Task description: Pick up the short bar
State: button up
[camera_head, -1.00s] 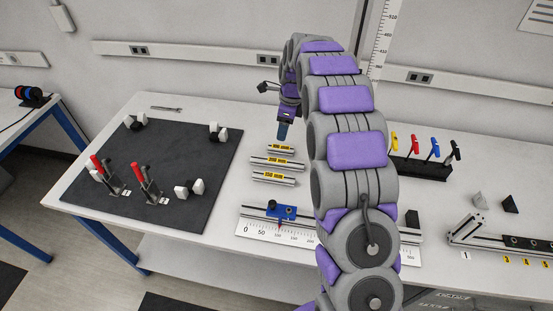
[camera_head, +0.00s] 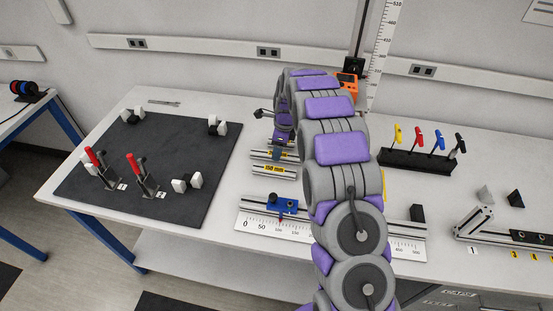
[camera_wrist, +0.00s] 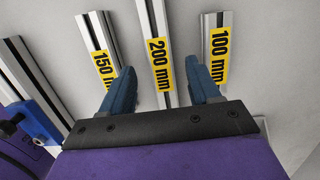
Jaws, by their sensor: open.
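The short bar, labelled 100 mm (camera_wrist: 218,45), lies at the right in the wrist view. The 200 mm bar (camera_wrist: 154,30) lies between my open fingers in the picture, and the 150 mm bar (camera_wrist: 97,35) is at the left. My gripper (camera_wrist: 160,65) is open and empty. Its right finger overlaps the short bar's near end in the picture, and its left finger is by the 150 mm bar. In the head view my gripper (camera_head: 278,152) is over the bars and hides most of the short bar. I cannot tell its height above them.
A ruler (camera_head: 258,226) with a blue slide (camera_head: 287,206) lies in front of the bars. A dark mat (camera_head: 140,200) with toggle clamps is at the left. A black holder with coloured-handled tools (camera_head: 415,160) stands at the right. The white table is clear between mat and bars.

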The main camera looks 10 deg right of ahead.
notch_tip(320, 180, down, 3)
jog(key=shift+w+d+b, duration=0.1)
jog(key=shift+b, duration=0.25)
grip_shut()
dwell(0.3)
